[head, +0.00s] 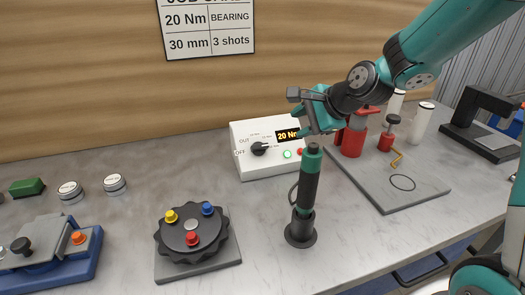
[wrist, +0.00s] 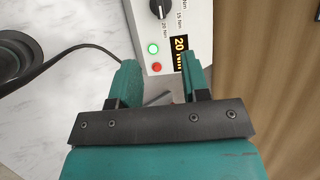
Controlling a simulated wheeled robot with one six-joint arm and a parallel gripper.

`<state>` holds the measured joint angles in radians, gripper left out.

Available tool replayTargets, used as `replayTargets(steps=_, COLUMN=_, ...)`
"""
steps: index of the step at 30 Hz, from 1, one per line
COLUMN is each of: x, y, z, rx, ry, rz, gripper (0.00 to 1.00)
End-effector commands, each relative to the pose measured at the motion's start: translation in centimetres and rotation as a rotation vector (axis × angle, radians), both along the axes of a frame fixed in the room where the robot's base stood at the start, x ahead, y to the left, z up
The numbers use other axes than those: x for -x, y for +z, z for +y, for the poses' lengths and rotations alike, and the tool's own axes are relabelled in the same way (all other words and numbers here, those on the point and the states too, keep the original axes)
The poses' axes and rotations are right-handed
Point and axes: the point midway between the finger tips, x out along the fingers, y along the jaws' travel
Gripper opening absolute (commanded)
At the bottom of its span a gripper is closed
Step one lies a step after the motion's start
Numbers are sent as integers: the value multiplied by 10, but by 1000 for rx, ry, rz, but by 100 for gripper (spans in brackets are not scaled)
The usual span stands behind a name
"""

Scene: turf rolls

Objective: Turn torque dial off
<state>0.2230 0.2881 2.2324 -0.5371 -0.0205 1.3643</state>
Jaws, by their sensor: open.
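The white torque controller box (head: 240,158) stands against the back wall, with labels including OUT and OFF on its face. Its black dial (head: 259,149) is at the left of the face; it also shows at the top edge of the wrist view (wrist: 160,8). The dial's white mark appears to point toward the 20 Nm label. The display (head: 288,134) reads 20 Nm. My gripper (wrist: 161,72) is open and empty, above and to the right of the dial in the head view, apart from it. The green light (wrist: 153,48) and red button (wrist: 157,67) show between its fingers.
A green and black driver (head: 307,190) stands upright in a holder in front of the box, below my gripper. A black knobbed turntable (head: 190,232) stands front left. A red press (head: 352,138) stands on a grey plate (head: 415,188) at right.

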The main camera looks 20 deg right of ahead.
Motion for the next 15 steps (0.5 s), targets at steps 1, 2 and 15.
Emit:
replayTargets(steps=1, x=-2, y=-3, z=1, rx=0, ry=1, rz=1, gripper=43)
replayTargets(steps=2, x=-3, y=-4, z=2, rx=0, ry=1, rz=1, gripper=43)
replayTargets(steps=15, x=-57, y=-65, z=35, rx=0, ry=0, rz=4, gripper=43)
